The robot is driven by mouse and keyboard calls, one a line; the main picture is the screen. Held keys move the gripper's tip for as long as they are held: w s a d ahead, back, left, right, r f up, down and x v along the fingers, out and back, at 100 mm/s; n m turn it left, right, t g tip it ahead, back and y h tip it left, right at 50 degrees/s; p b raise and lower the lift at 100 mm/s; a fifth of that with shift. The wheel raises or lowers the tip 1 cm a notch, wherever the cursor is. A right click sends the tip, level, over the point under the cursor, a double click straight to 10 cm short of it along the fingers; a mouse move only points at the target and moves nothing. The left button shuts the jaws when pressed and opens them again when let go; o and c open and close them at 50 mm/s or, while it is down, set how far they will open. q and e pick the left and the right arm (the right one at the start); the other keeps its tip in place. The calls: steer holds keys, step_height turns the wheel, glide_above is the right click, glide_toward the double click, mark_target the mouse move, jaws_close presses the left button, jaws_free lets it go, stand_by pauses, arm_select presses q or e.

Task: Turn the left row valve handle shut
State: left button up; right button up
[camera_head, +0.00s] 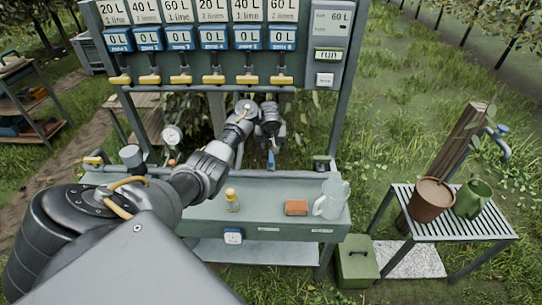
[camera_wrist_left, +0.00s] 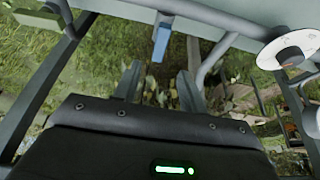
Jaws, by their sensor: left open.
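A blue lever-like handle (camera_head: 271,159) hangs behind the bench, just below my left gripper in the head view. It also shows in the wrist view (camera_wrist_left: 161,42), pointing down from a pipe at the top middle. I cannot tell for sure that it is the left row valve handle. My left gripper (camera_wrist_left: 159,88) is open, with its two fingers apart and nothing between them. The blue handle appears beyond the fingertips, apart from them. In the head view the left gripper (camera_head: 273,143) is small and partly hidden by its own wrist.
A panel with several meters (camera_head: 209,38) and yellow handles (camera_head: 213,80) stands above the green bench (camera_head: 265,210). A bottle (camera_head: 232,200), an orange block (camera_head: 296,208) and a pale jug (camera_head: 333,195) stand on the bench. A slatted table (camera_head: 470,227) stands at right.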

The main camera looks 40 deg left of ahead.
mark_target(271, 156)
arm_select(q)
steer(key=b+x, duration=0.2)
steer(key=x, duration=0.7)
steer(key=shift+b, duration=0.3)
steer(key=shift+w+a+f, duration=0.15)
steer(key=shift+a+f, duration=0.05)
steer(key=shift+f, duration=0.25)
jaws_close()
